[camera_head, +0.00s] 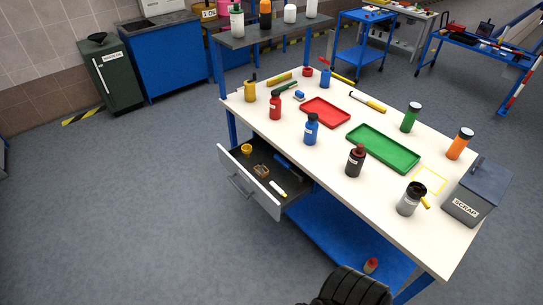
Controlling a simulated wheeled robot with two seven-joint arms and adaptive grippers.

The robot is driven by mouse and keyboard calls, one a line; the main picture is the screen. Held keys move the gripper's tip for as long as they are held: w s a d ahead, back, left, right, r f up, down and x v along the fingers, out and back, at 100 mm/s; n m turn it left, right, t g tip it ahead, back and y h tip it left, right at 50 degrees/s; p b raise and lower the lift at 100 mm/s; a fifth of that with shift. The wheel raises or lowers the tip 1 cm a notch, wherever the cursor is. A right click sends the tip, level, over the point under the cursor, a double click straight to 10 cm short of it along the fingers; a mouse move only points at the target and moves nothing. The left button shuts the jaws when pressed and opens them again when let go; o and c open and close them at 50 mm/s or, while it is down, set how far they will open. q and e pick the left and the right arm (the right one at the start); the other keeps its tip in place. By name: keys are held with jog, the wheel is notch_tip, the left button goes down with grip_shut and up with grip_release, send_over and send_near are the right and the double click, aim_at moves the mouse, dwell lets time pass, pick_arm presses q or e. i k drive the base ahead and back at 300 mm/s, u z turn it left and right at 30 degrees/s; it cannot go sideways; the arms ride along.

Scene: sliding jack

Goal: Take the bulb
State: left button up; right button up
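I cannot pick out a bulb for certain. An open drawer (248,197) under the workbench (300,149) holds several small things. Among them are a white and yellow piece (278,189), a brown piece (261,171), a yellow ring-like piece (246,149) and a long blue piece (288,167). The white and yellow piece is too small to name. A red and white object (371,265) is on the blue lower shelf (335,235). Neither of my grippers is identifiable in view. A black ribbed part at the bottom edge appears to be mine.
The bench top carries a red tray (325,112), a green tray (383,148), several bottles, a grey pot (411,200) and a scrap bin (479,192). The drawer juts out from the bench's left side. The floor (130,220) to its left is clear.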

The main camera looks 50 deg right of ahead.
aim_at(260, 165)
jog(key=z, duration=0.75)
jog(key=i, duration=1)
jog(key=z, duration=1.2)
